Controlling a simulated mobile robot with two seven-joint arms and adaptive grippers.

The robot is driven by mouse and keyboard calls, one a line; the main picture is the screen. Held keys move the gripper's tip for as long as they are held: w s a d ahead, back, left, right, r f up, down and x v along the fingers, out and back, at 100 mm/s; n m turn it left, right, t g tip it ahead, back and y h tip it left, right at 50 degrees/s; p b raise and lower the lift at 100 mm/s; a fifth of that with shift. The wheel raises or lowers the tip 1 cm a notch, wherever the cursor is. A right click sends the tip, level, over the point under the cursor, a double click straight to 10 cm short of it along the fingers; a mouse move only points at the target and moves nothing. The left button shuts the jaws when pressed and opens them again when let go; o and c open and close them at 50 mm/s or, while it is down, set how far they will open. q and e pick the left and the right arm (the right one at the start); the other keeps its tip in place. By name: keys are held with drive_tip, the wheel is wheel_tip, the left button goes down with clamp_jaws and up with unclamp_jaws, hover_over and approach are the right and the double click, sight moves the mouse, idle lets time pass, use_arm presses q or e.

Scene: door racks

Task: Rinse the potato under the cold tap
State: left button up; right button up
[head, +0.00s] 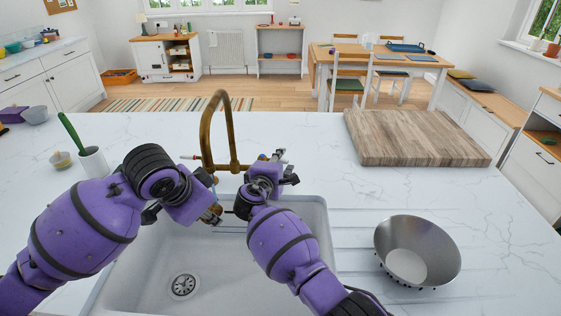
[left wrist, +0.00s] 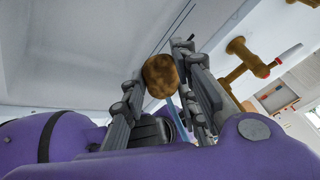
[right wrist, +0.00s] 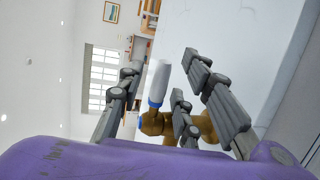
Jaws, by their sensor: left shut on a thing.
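My left gripper (head: 211,207) is over the sink (head: 150,262), below the brass tap (head: 231,125). It is shut on the brown potato (left wrist: 160,75), which sits between its fingertips in the left wrist view. A thin pale blue streak (left wrist: 179,118), looking like running water, meets the potato. My right gripper (head: 284,170) is at the tap's right side. In the right wrist view its fingers are spread, with the white cold tap handle (right wrist: 158,82) and its blue ring between them. I cannot tell whether a finger touches the handle.
A metal colander (head: 418,252) stands on the ribbed drainer right of the sink. A wooden board (head: 415,136) lies behind it. The counter behind the tap is clear.

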drive_tip(key=v, duration=1.2)
drive_tip(key=shift+r, duration=0.1)
idle(0.8)
idle(0.4)
